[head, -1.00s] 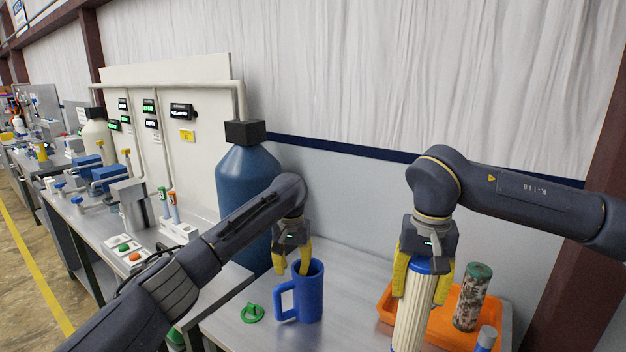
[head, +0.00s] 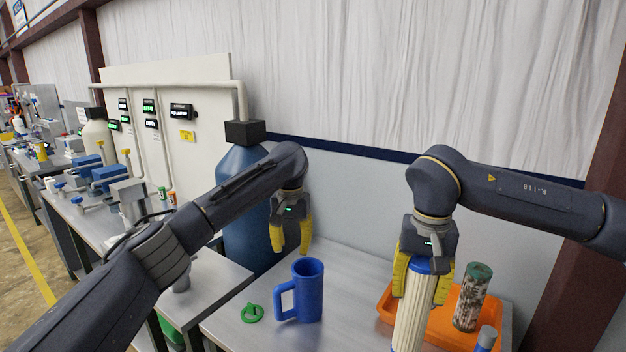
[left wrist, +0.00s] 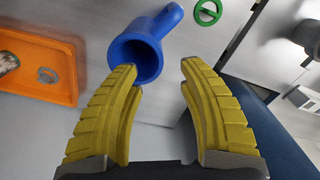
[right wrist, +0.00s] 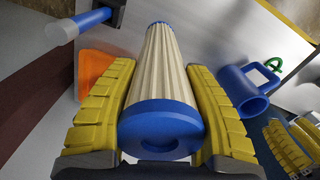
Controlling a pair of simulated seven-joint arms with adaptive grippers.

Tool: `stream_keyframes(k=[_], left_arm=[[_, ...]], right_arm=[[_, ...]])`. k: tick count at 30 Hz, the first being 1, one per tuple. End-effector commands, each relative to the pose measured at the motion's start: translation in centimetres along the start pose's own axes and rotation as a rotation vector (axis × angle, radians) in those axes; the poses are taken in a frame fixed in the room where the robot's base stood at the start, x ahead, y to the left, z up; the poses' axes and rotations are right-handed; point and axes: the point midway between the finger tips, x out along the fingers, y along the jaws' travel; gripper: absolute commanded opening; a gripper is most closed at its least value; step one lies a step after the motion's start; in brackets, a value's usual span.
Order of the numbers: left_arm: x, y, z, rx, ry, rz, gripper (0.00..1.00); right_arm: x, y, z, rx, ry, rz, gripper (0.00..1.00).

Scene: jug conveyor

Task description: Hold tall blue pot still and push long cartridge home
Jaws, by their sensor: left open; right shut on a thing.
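The tall blue pot (head: 309,290), a mug-like jug with a side handle, stands upright on the metal table with its top open. It also shows in the left wrist view (left wrist: 150,42) and the right wrist view (right wrist: 238,88). My left gripper (head: 291,250) is open and empty, above and slightly behind the pot, apart from it. My right gripper (head: 423,288) is shut on the long cartridge (head: 414,318), a pleated cream cylinder with a blue end cap (right wrist: 160,128). The cartridge is held near upright, right of the pot; its lower end is cut off in the head view.
An orange tray (head: 385,306) at the right holds a dirty, speckled cartridge (head: 471,300). A green ring (head: 252,313) lies left of the pot. A large blue tank (head: 245,215) stands behind left.

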Motion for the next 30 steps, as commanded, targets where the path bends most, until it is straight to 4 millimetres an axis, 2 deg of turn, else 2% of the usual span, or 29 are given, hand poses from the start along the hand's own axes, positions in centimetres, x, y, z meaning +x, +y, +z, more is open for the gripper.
stream_keyframes(k=[1, 5, 12, 30], left_arm=[[-0.01, 0.03, 0.0, 0.003, 0.0, 0.001, 0.48], [-0.01, 0.04, 0.0, 0.05, 0.0, 0.001, 0.63], [-0.02, 0.06, 0.0, 0.333, 0.0, 0.001, 0.89], [-0.07, 0.07, 0.0, 1.293, 0.001, 0.001, 0.89]], right_arm=[[-0.02, 0.0, -0.01, 0.0, 0.0, 0.0, 0.01], [-0.02, 0.0, -0.01, 0.0, 0.0, 0.0, 0.01], [-0.02, -0.01, -0.01, 0.0, 0.0, 0.0, 0.01], [-0.02, -0.01, 0.0, 0.0, 0.0, 0.0, 0.01]])
